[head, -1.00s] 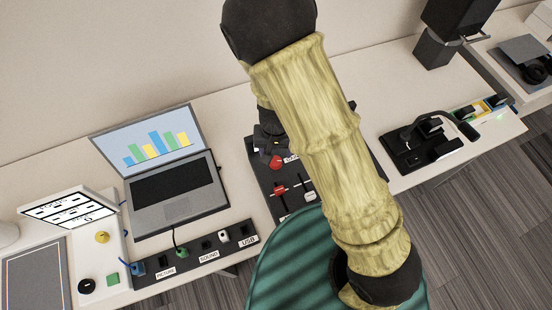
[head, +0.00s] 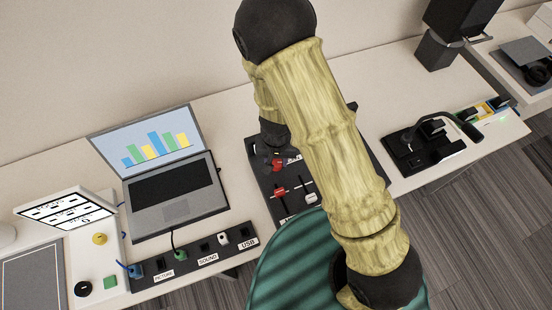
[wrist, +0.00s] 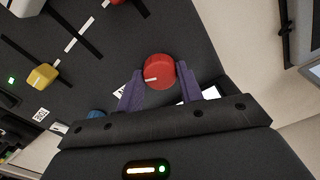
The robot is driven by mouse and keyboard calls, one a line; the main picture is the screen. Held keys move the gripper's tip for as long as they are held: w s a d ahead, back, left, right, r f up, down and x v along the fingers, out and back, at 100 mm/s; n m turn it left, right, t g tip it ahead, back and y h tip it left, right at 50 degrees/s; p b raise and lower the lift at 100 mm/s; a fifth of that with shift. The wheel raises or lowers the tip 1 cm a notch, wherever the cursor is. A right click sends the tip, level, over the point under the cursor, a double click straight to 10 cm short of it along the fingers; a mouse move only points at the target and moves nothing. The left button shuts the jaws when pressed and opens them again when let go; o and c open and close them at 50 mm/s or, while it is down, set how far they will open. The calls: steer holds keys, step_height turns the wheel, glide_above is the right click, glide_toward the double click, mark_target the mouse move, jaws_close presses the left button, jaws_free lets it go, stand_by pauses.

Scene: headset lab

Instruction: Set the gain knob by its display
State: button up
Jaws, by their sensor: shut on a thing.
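The red knob (wrist: 160,66) stands on a dark panel in the wrist view, with a white pointer line toward the left of that picture. My gripper (wrist: 161,76) has its two purple fingers closed on opposite sides of the knob. In the head view the red knob (head: 278,164) shows at the back of the dark panel (head: 262,181), below the end of my arm. A white patch beside the right finger is partly hidden, and I cannot read a knob display.
A red slider (head: 280,191) and a white slider (head: 310,198) are on the panel near the knob. The wrist view also shows a yellow cap (wrist: 42,76) and a blue piece (wrist: 95,114). A laptop (head: 175,190) stands left and a desk device (head: 420,145) right.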

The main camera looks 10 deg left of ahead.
mark_target(276, 162)
steer(key=shift+m+p, duration=0.7)
steer(key=shift+m, duration=0.8)
steer(key=o, duration=1)
steer(key=shift+r, duration=0.15)
step_height(276, 162, up, 17)
steer(key=p, duration=0.3)
steer(key=shift+r, duration=0.1)
steer(key=d+r+t, duration=0.1)
steer(key=d+r, duration=0.2)
steer(key=d, duration=0.4)
steer(key=s+d+r+n, duration=0.1)
steer(key=d+r, duration=0.2)
steer(key=d, duration=0.5)
steer(key=d+r+t, duration=0.1)
steer(key=d+r, duration=0.2)
steer(key=d, duration=0.4)
steer(key=shift+s+d+r+t, duration=0.15)
steer(key=shift+s+r+t, duration=0.15)
